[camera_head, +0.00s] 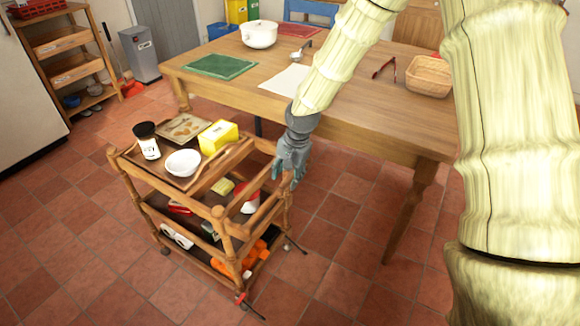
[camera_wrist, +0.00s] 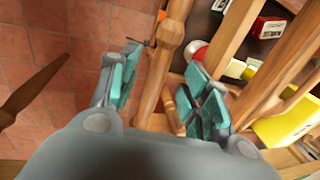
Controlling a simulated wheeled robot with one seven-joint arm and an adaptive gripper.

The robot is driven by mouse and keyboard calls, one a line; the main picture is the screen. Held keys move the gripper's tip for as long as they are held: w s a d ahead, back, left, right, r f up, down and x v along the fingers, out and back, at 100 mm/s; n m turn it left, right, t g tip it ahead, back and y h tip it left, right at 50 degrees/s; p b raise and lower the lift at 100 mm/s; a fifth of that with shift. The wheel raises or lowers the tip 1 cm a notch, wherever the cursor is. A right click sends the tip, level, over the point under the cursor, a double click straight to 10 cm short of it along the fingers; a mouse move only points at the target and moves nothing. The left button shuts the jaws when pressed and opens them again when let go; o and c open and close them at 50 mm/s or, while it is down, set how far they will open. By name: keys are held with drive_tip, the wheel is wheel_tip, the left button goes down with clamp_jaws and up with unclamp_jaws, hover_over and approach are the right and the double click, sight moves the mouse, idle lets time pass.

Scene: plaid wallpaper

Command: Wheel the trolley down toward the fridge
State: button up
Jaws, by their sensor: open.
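The wooden trolley (camera_head: 223,232) stands in front of the table, with a tray-like top and lower shelves. My gripper (camera_head: 291,168) is at the trolley's right end, by its upper corner. In the wrist view my gripper (camera_wrist: 160,88) is open, with teal finger pads apart and a turned trolley post (camera_wrist: 168,50) showing between them. I cannot tell whether a finger touches the wood. The fridge seems to be the white cabinet (camera_head: 28,95) at the far left, partly cut off by the picture edge.
The trolley carries a white bowl (camera_head: 183,163), a dark-lidded jar (camera_head: 147,141), a yellow box (camera_head: 218,137) and several things below. A wooden table (camera_head: 350,125) stands close behind. A shelf rack (camera_head: 65,45) and grey bin (camera_head: 140,55) are at the back left. Tiled floor left of the trolley is clear.

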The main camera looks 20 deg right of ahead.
sight(285, 182)
drive_tip(key=shift+w+a+f, duration=0.1)
drive_tip(key=shift+w+f, duration=0.05)
drive_tip(key=shift+f, duration=0.7)
drive_tip(key=shift+w+a+f, duration=0.1)
drive_tip(key=shift+f, duration=0.75)
drive_tip(key=shift+a, duration=0.1)
clamp_jaws()
